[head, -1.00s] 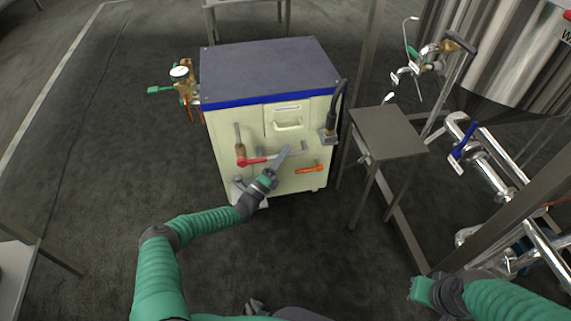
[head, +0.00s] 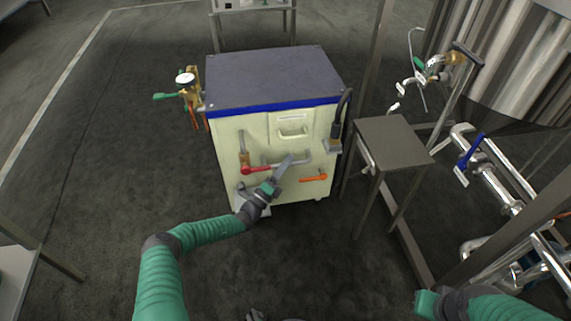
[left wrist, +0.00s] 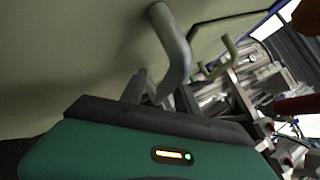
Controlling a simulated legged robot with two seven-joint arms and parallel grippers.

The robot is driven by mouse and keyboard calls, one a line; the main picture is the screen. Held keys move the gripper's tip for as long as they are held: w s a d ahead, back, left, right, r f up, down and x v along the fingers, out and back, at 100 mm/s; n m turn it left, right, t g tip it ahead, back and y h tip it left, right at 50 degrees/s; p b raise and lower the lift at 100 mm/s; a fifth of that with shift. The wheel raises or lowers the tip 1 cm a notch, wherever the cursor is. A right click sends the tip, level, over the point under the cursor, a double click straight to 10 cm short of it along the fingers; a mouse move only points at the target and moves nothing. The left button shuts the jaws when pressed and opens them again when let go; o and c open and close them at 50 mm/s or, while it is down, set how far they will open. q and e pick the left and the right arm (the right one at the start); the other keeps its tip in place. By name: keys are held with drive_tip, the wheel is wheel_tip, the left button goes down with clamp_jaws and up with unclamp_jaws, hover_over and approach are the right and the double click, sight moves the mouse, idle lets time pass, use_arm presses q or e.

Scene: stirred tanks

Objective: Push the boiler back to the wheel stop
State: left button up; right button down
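The boiler (head: 230,150) is a cream cabinet with a dark top and a blue band, standing upright on the floor in the head view. Its front carries a grey bar handle (head: 300,160), a red lever (head: 256,170) and an orange lever (head: 313,178). My left gripper (head: 284,170) is at the boiler's front, by the bar handle. In the left wrist view a grey bent bar (left wrist: 174,52) stands off the cream panel close to my gripper; the fingers' closure is unclear. I cannot make out a wheel stop.
A small steel table (head: 395,140) stands close to the boiler's right side, with a post behind. A brass valve and gauge (head: 187,82) stick out at the boiler's left. Steel pipes and a tank (head: 510,60) fill the right.

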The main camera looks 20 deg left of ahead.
use_arm(q)
drive_tip(key=p+v, duration=0.5)
drive_tip(key=v, duration=1.2)
